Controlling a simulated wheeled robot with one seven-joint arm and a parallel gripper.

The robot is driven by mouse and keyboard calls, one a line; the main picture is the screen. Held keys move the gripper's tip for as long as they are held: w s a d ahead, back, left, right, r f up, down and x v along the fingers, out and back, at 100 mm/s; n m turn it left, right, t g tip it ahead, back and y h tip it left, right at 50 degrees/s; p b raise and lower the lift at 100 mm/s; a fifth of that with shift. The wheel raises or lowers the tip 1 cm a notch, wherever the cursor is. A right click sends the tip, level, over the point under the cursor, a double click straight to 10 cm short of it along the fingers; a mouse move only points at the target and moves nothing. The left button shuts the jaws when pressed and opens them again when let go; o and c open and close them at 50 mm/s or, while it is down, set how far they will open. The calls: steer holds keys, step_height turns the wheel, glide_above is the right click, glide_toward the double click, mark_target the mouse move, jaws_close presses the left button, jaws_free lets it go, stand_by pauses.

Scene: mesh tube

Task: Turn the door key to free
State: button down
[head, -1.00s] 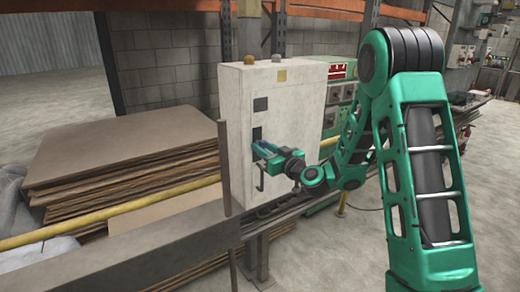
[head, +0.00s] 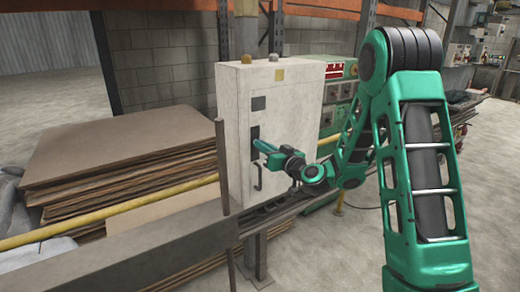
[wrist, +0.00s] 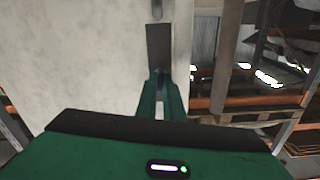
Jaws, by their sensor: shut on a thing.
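The pale cabinet (head: 292,115) stands upright in the middle of the head view, with its door front facing me. My gripper (head: 259,144) is at the dark lock plate (head: 254,131) on that front. In the wrist view, the green fingers (wrist: 160,98) are close together at the lower end of the dark plate (wrist: 158,50). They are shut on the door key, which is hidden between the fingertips. I cannot tell the key's angle. The cabinet door looks closed.
A dark bar handle (head: 258,178) sits below the lock plate, close under my gripper. A thin brown post (head: 223,165) stands just left of the cabinet. A yellow rail (head: 120,211) and stacked boards (head: 115,150) lie to the left. Green control boxes (head: 338,90) are behind right.

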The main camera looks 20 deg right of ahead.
steer(key=shift+d+f+m, duration=0.1)
steer(key=shift+m, duration=3.8)
steer(key=shift+d+f+m, duration=0.1)
steer(key=shift+m, duration=3.8)
steer(key=c, duration=1.9)
jaws_free()
steer(key=shift+o, duration=0.2)
